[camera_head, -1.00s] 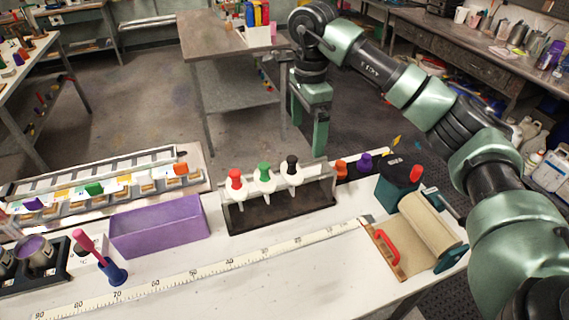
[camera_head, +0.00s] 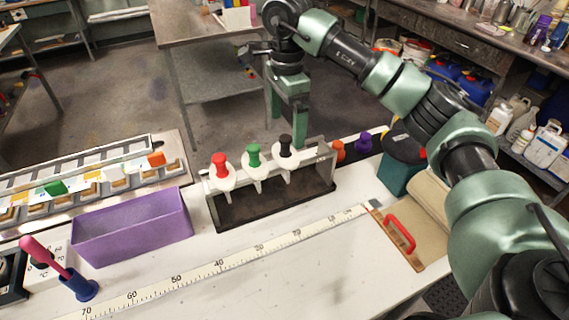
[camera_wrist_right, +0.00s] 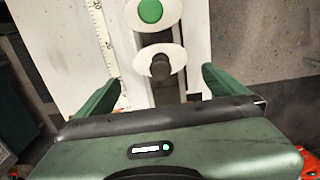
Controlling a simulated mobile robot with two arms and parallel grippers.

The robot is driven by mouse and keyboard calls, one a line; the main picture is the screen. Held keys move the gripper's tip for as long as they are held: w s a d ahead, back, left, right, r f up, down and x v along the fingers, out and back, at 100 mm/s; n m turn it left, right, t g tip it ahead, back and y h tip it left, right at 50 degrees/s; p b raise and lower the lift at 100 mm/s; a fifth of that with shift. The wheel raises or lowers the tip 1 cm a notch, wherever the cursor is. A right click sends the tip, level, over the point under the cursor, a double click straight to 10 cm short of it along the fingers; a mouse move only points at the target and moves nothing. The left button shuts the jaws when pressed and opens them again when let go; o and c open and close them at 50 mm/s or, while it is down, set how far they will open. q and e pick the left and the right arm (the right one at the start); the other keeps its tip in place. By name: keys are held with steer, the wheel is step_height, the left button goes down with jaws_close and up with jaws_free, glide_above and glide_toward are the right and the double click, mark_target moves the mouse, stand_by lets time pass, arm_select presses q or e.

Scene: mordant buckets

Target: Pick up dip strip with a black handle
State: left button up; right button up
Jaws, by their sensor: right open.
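The dip strip with a black handle (camera_head: 285,146) stands upright in a dark rack with a clear upright panel (camera_head: 325,160), at the right end of a row. Strips with a green handle (camera_head: 254,154) and a red handle (camera_head: 220,163) stand to its left. My right gripper (camera_head: 288,122) is open and points down just behind the black handle in the head view. In the right wrist view the black handle (camera_wrist_right: 160,66) lies between the spread fingers (camera_wrist_right: 158,82), apart from both. The green handle (camera_wrist_right: 150,11) is beyond it. My left gripper is not in view.
A purple bin (camera_head: 130,230) stands left of the rack. A measuring tape (camera_head: 220,265) runs along the table in front. A blue holder with a pink-handled tool (camera_head: 80,285) is at front left. A board with a red handle (camera_head: 400,235) lies at right.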

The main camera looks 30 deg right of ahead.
mark_target(285, 147)
steer(key=shift+f+p, duration=0.3)
steer(key=shift+f, duration=0.35)
steer(key=shift+s+f, duration=0.1)
steer(key=shift+f, duration=0.4)
steer(key=f+p, duration=0.1)
steer(key=f, duration=0.1)
steer(key=f+p, duration=0.2)
steer(key=shift+w+a+f, duration=0.1)
steer(key=shift+w+f, duration=0.1)
steer(key=shift+f, duration=0.6)
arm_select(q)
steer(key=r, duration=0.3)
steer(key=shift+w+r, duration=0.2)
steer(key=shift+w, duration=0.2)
arm_select(e)
steer(key=c, duration=1.1)
steer(key=shift+r, duration=0.1)
